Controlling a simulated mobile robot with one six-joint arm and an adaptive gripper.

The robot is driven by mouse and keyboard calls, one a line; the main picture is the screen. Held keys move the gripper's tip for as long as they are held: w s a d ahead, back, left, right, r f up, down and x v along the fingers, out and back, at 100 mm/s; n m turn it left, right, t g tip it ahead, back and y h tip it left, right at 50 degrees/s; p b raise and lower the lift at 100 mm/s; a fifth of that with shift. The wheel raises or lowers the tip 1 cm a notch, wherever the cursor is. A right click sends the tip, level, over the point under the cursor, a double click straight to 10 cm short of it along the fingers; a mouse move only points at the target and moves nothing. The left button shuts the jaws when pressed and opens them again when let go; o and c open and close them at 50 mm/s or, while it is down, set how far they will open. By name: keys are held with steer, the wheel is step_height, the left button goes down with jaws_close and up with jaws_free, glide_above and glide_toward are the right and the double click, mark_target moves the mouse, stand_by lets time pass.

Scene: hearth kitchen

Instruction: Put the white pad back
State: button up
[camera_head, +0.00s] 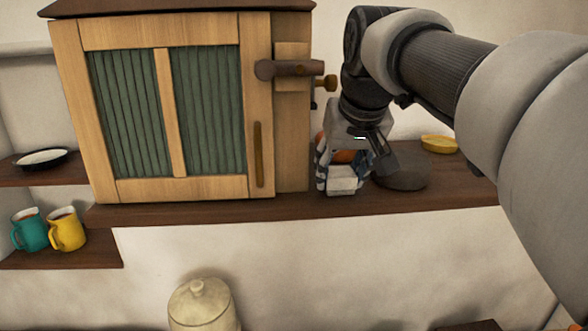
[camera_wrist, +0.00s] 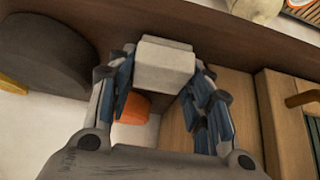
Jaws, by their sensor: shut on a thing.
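The white pad (camera_head: 342,180) is a small pale block between the fingers of my gripper (camera_head: 340,172), low over the dark wooden shelf beside the cabinet. In the wrist view my gripper (camera_wrist: 160,85) is shut on the white pad (camera_wrist: 165,67), with a finger on each side of it. I cannot tell whether the pad touches the shelf. An orange thing (camera_wrist: 130,108) is partly hidden behind the fingers and pad; it also shows in the head view (camera_head: 345,156).
The wooden cabinet (camera_head: 165,188) with green curtained panels stands close left of my gripper. A dark grey rounded thing (camera_head: 404,174) is close on the right. A yellow dish (camera_head: 439,144) lies further right on the shelf (camera_head: 455,188). Two mugs (camera_head: 66,232) stand lower left.

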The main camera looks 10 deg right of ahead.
steer(key=shift+f, duration=0.1)
steer(key=o, duration=0.7)
steer(key=shift+o, duration=0.2)
steer(key=shift+r, duration=0.2)
steer(key=p+v, duration=0.2)
steer(key=v, duration=0.9)
steer(key=s+f+g, duration=0.1)
steer(key=s+f, duration=0.9)
steer(key=f, duration=0.4)
steer(key=s+f+g, duration=0.1)
steer(key=s+f, duration=1)
steer(key=f, duration=0.4)
steer(key=shift+s+d, duration=0.15)
steer(key=shift+d, duration=0.2)
steer(key=shift+f, duration=0.1)
